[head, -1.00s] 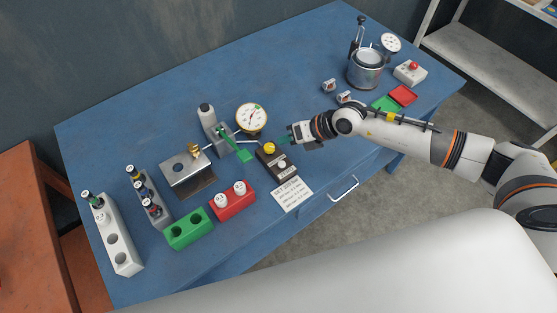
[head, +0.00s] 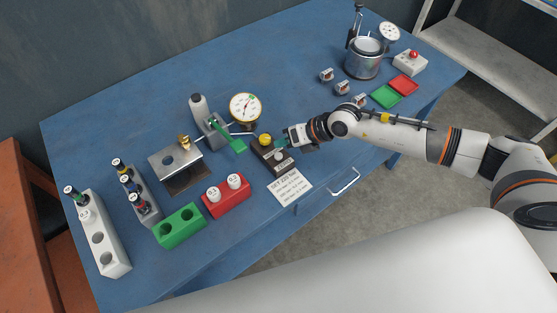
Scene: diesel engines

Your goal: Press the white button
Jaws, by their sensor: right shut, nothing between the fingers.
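A dark box (head: 262,156) lies on the blue table with a yellow button (head: 265,140) at its far end and a white button (head: 280,155) nearer the front. My right gripper (head: 283,146) comes in from the right, shut and empty. Its green-tinted fingertips are right by the white button in the picture, at its far right side. I cannot tell whether they touch it. My left gripper is out of view.
Left of the box are a pump with a green lever (head: 232,143) and a dial gauge (head: 245,107). A red block (head: 226,200) and a paper card (head: 290,187) lie in front. Several small valve-like parts, including one near my right wrist (head: 342,88), stand behind my arm.

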